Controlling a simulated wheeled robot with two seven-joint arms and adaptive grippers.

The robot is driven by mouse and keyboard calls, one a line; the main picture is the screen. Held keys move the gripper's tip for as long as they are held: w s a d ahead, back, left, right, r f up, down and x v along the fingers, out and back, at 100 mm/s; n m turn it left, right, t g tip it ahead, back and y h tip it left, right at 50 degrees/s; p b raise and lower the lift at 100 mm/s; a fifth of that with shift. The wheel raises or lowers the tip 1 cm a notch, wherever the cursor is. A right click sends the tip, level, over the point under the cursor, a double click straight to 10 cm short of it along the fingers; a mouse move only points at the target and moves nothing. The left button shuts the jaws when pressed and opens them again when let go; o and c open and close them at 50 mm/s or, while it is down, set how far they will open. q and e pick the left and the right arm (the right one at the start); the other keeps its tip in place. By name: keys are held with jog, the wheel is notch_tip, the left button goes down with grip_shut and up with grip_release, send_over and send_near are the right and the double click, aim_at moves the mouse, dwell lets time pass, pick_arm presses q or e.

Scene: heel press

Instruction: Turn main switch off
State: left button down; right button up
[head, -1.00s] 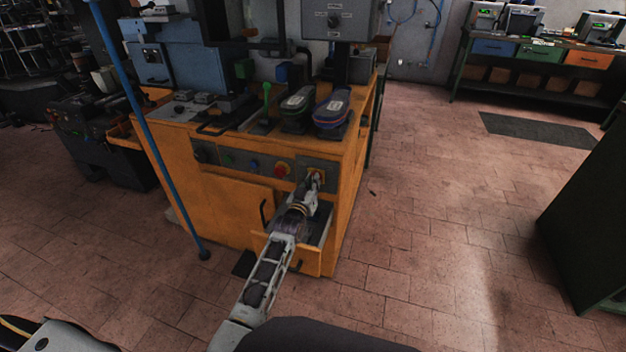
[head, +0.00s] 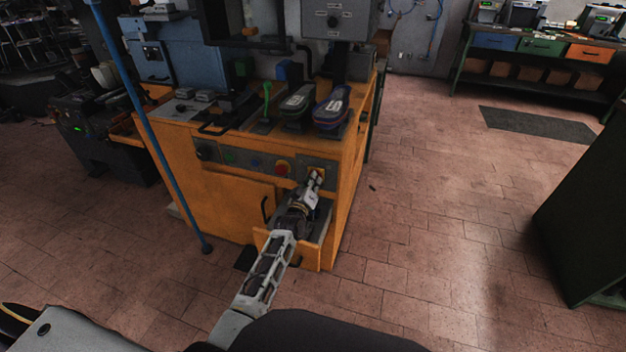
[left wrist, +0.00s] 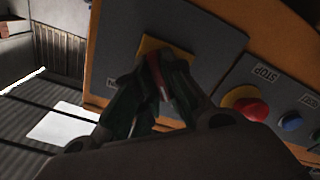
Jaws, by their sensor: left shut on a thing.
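The main switch (left wrist: 151,47) sits on a yellow plate on the grey control panel (left wrist: 205,25) of the orange heel press. My left gripper (left wrist: 158,72) is at the switch, its fingers shut on the red switch handle (left wrist: 153,70), which shows between them. In the head view my left gripper (head: 316,176) reaches the right end of the panel and covers most of the switch (head: 321,171). The exact angle of the handle is hard to tell. My right gripper is out of view.
A red stop button (head: 282,168) and a blue button (head: 253,164) are beside the switch on the panel. An open drawer (head: 305,255) juts out below my left arm. A blue pole (head: 150,130) stands left.

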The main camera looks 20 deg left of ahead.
pick_arm(q)
jog(key=shift+n, duration=0.7)
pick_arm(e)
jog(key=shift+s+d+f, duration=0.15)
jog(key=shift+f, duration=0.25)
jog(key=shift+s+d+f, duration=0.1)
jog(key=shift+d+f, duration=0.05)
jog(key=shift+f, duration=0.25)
pick_arm(q)
jog(key=c, duration=1.5)
grip_release()
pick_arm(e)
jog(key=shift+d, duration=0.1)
pick_arm(q)
jog(key=shift+s, duration=0.2)
jog(key=s, duration=1.1)
jog(key=shift+s+a, duration=0.2)
jog(key=shift+s, duration=0.1)
